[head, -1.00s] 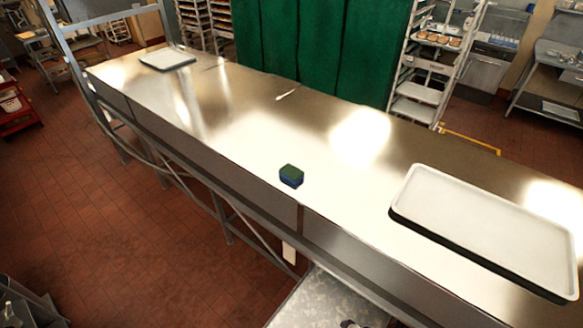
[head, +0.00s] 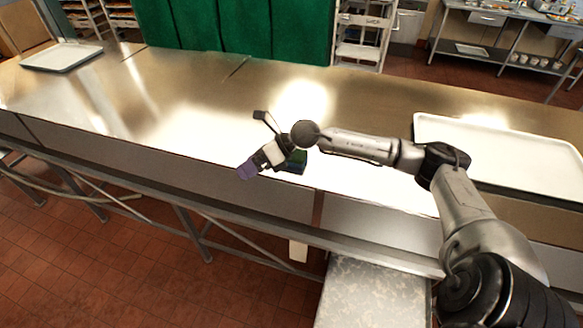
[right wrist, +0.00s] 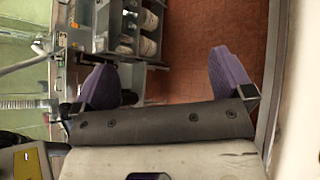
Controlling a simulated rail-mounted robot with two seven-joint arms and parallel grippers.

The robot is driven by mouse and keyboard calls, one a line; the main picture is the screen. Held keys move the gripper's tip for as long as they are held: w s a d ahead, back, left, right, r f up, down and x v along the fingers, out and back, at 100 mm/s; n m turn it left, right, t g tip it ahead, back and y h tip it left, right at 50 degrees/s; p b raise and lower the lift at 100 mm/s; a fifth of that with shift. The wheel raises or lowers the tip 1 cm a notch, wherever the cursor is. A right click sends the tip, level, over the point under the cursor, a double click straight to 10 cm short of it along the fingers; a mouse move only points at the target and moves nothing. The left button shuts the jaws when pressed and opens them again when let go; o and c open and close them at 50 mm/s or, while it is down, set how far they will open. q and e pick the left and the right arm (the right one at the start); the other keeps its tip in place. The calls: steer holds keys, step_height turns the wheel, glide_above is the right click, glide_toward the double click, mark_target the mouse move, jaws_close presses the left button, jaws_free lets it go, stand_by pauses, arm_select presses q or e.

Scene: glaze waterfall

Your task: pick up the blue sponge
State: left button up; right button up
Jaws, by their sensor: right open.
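The blue sponge (head: 296,163), a small block with a dark green top and blue sides, rests on the steel counter (head: 180,110) near its front edge. It is partly hidden behind my right arm's wrist in the head view. My right gripper (head: 248,170) is just left of the sponge, its purple fingertips pointing left and down by the counter's front edge. In the right wrist view the right gripper (right wrist: 165,80) has its two purple fingers wide apart with nothing between them. The sponge cannot be made out there. My left gripper is not in view.
A white tray (head: 450,130) with a dark rim lies on the counter at the right, behind my right arm. Another tray (head: 62,57) lies at the far left. The counter left of the gripper is clear. A green curtain (head: 220,25) hangs behind.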

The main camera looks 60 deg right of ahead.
steer(key=s+d+n+g+h+b, duration=0.15)
steer(key=d+h, duration=0.25)
steer(key=d, duration=0.6)
steer(key=g+h, duration=0.3)
steer(key=h, duration=0.1)
glide_above(298, 156)
steer(key=shift+m, duration=0.35)
step_height(298, 156, down, 5)
steer(key=shift+r+b, duration=0.2)
steer(key=shift+b, duration=0.2)
steer(key=shift+d+p+x, duration=0.1)
steer(key=shift+p+x, duration=0.2)
steer(key=shift+x, duration=1.1)
steer(key=shift+d+p+x, duration=0.15)
steer(key=shift+p+x, duration=0.15)
steer(key=shift+x, duration=1.15)
steer(key=shift+f, duration=0.25)
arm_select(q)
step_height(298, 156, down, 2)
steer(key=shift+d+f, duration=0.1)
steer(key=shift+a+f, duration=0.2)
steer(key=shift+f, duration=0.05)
arm_select(e)
steer(key=shift+f, duration=0.25)
